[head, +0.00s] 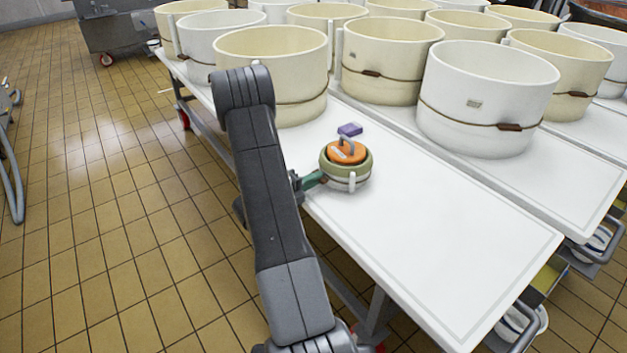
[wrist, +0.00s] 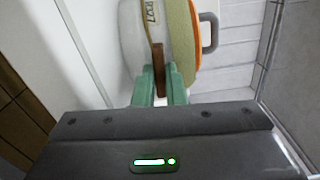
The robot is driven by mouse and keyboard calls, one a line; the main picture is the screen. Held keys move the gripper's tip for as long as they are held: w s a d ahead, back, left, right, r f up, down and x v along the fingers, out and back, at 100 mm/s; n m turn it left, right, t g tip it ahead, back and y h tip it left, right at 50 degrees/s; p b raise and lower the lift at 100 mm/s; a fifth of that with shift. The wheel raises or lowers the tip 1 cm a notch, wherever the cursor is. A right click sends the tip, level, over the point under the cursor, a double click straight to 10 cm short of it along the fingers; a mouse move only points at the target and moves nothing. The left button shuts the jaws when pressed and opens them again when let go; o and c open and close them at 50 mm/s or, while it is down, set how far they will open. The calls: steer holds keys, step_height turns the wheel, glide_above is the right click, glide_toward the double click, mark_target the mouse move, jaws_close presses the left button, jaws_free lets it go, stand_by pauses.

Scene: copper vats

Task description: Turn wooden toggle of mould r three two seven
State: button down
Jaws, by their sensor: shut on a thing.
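The small mould (head: 347,182) stands on the near white table, with a white band, a green rim and an orange top with a grey handle. In the wrist view the mould (wrist: 139,40) fills the top middle and bears a label (wrist: 152,14) ending in "327"; its first character is hard to read. The brown wooden toggle (wrist: 158,58) stands out on the white band below the label. My gripper (wrist: 160,84) has its green fingers shut on the toggle, one at each side. In the head view my gripper (head: 316,179) meets the mould's left side.
Large cream and white moulds (head: 271,62) with cords and brown toggles stand in rows behind. The white table top (head: 440,240) is bare at the front right. Tiled floor (head: 110,200) lies open at left.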

steer(key=m, duration=0.4)
steer(key=shift+f+b, duration=0.1)
steer(key=shift+b, duration=0.25)
steer(key=m+b, duration=0.1)
steer(key=m, duration=0.3)
steer(key=shift+m+b, duration=0.35)
steer(key=shift+m, duration=0.05)
steer(key=m+b, duration=0.3)
steer(key=m, duration=0.2)
steer(key=shift+f, duration=0.1)
steer(key=shift+m+b, duration=0.95)
steer(key=shift+m, duration=0.55)
steer(key=c, duration=1.5)
jaws_free()
steer(key=p+v, duration=0.3)
steer(key=v, duration=1.1)
